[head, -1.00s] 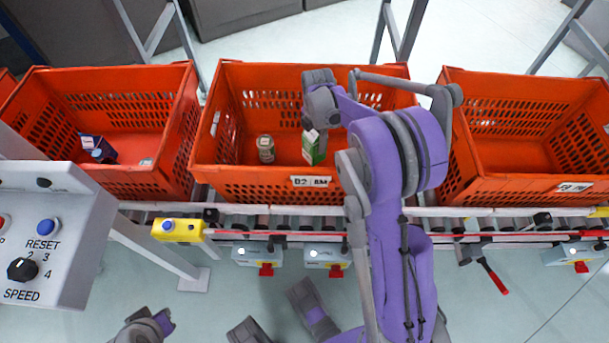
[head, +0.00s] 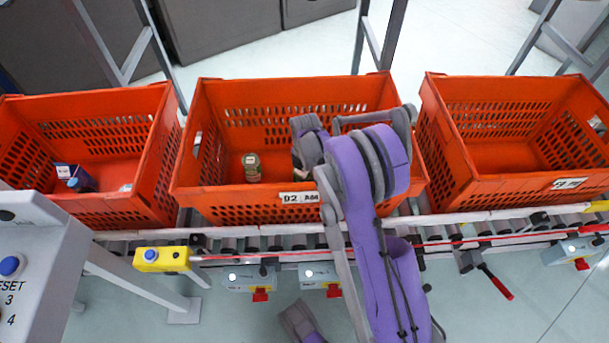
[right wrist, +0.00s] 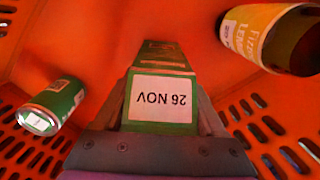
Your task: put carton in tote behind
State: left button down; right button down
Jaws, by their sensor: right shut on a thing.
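The green carton (right wrist: 160,115) has a white label reading 26 NOV, upside down in the right wrist view. My right gripper (right wrist: 158,125) is shut on it, with a finger at each side. In the head view, my right gripper is down inside the middle orange tote (head: 235,205), and the arm hides nearly all of the carton. Another orange tote (head: 105,205) stands to the left and an empty one (head: 500,195) to the right. Which of them is the tote behind cannot be told.
A can (head: 252,167) stands in the middle tote; it also shows in the right wrist view (right wrist: 57,105). A bottle with a yellow-orange label (right wrist: 275,35) is near the carton. The left tote holds a dark blue item (head: 75,178). The totes stand on a roller conveyor (head: 300,240).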

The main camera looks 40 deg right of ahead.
jog(key=shift+r, duration=0.1)
jog(key=shift+c, duration=2.1)
grip_release()
jog(key=shift+f, duration=0.25)
jog(key=o, duration=0.4)
jog(key=shift+r, duration=0.2)
jog(key=shift+r, duration=0.35)
notch_tip(320, 180, up, 12)
jog(key=p, duration=0.2)
jog(key=shift+f+p, duration=0.25)
jog(key=shift+p, duration=0.15)
